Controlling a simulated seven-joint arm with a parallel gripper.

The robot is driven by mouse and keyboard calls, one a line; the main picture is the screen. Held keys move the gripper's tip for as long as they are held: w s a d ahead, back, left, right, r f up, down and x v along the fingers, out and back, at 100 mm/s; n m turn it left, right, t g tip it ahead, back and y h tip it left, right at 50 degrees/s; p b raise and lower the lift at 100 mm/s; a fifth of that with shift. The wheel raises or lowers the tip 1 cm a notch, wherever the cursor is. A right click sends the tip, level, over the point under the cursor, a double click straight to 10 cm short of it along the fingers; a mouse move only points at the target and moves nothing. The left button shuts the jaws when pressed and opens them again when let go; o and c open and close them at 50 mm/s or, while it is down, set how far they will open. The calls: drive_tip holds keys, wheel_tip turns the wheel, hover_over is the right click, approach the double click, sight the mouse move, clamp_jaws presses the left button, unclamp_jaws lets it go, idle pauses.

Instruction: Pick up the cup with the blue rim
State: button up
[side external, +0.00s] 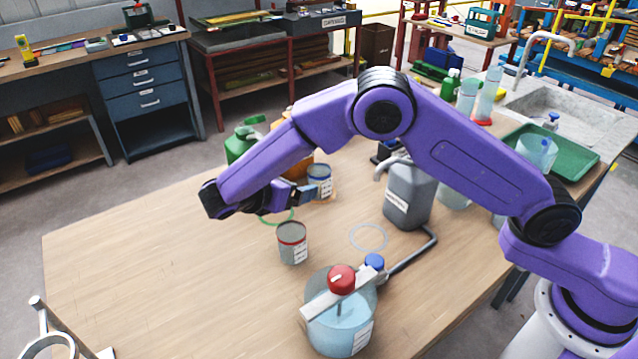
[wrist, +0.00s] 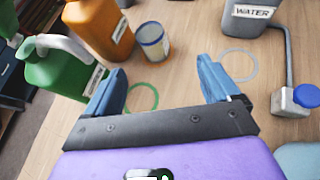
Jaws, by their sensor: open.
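The cup with the blue rim (side external: 320,183) is a grey can-like cup with a white label, upright on the wooden table beside the orange jug. In the wrist view the cup (wrist: 153,43) stands ahead of my gripper, near the middle between the fingers but beyond their tips. My gripper (wrist: 161,70) is open, with its two blue fingers spread wide and nothing between them. In the side view my gripper (side external: 290,204) hangs low at the near left of the cup. Whether a finger touches the cup cannot be told there.
A similar cup with a red rim (side external: 292,243) stands nearer. An orange jug (wrist: 100,25) and a green jug (wrist: 62,68) stand left of the blue-rimmed cup. A grey water jug (side external: 408,195) and a glass vessel (side external: 340,328) stand right. The table's left (side external: 130,260) is clear.

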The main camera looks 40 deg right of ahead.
drive_tip(key=w+f+h, duration=0.1)
drive_tip(key=w+f, duration=0.1)
approach(324, 168)
drive_tip(key=shift+w+d+f+n, duration=0.15)
drive_tip(key=shift+d+f, duration=0.15)
drive_tip(key=shift+d, duration=0.25)
drive_tip(key=shift+s+d+f+n, duration=0.15)
drive_tip(key=shift+d+f, duration=0.15)
drive_tip(key=shift+d, duration=0.25)
drive_tip(key=x, duration=0.5)
drive_tip(key=shift+w+a+f, duration=0.1)
drive_tip(key=shift+w, duration=0.2)
drive_tip(key=shift+t, duration=0.3)
drive_tip(key=c, duration=1.2)
drive_tip(key=shift+r, duration=0.2)
